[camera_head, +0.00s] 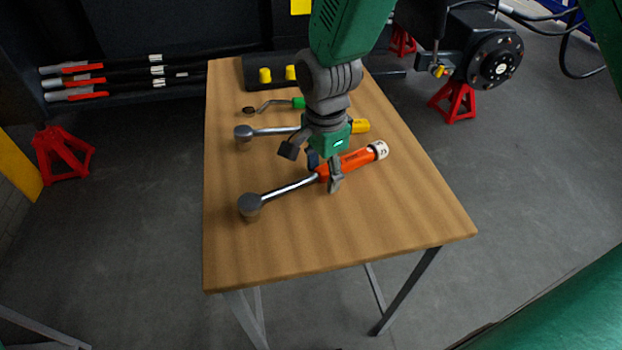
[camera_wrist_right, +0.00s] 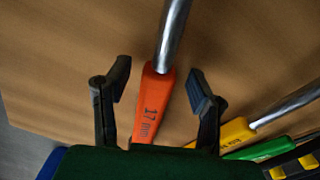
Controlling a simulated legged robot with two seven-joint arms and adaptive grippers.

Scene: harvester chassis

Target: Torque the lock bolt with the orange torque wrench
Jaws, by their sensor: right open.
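The orange torque wrench (camera_head: 350,162) lies on the wooden table, its round head to the left and its white-capped end to the right. My right gripper (camera_head: 318,168) is over its handle, fingers pointing down. In the right wrist view the open fingers (camera_wrist_right: 160,88) stand on either side of the orange handle (camera_wrist_right: 152,108), marked "17 mm", with gaps on both sides. Whether the fingertips reach down beside the handle is unclear. I cannot single out the lock bolt; a dark hub (camera_head: 497,62) with several bolts is at the upper right. My left gripper is not in view.
A yellow-handled wrench (camera_head: 360,126) and a green-handled tool (camera_head: 298,103) lie farther back on the table (camera_head: 300,250). Behind them is a dark tray (camera_head: 256,66) with yellow pieces. Red stands (camera_head: 455,100) are on the floor. The table's front part is clear.

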